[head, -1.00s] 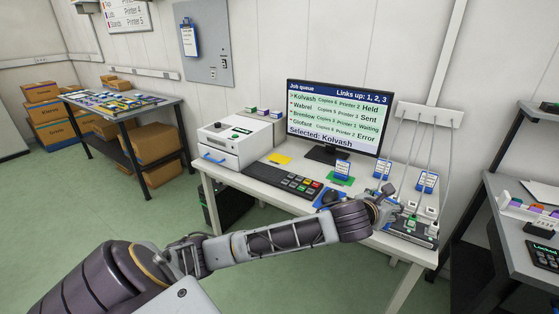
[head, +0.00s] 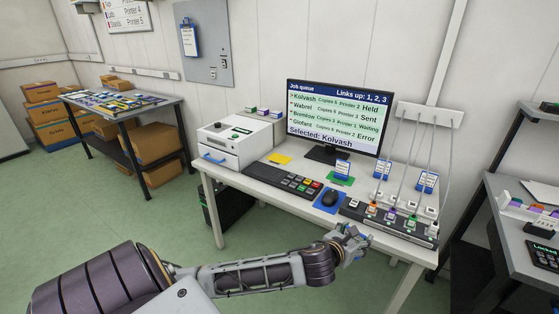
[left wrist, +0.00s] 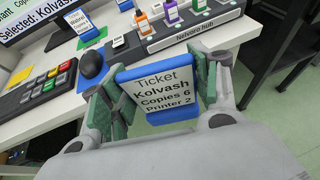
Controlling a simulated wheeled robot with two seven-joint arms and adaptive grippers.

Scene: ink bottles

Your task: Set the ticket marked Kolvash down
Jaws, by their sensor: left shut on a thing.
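The Kolvash ticket (left wrist: 158,92) is a white card in a blue holder, reading "Kolvash, Copies 6, Printer 2" in the left wrist view. My left gripper (left wrist: 155,100) is shut on it, with a green-padded finger on each side. In the head view my left gripper (head: 352,243) is at the desk's front edge, below the mouse. The ticket is too small to make out clearly there. A blue ticket (head: 342,167) stands on a green mat (head: 341,180) before the monitor. My right gripper is not in view.
The desk holds a keyboard (head: 284,183), a mouse (head: 331,198) on a blue pad, a cabled hub (head: 389,221) and a yellow pad (head: 279,159). Two more blue tickets (head: 382,169) stand behind the hub. The monitor (head: 337,120) reads "Selected: Kolvash".

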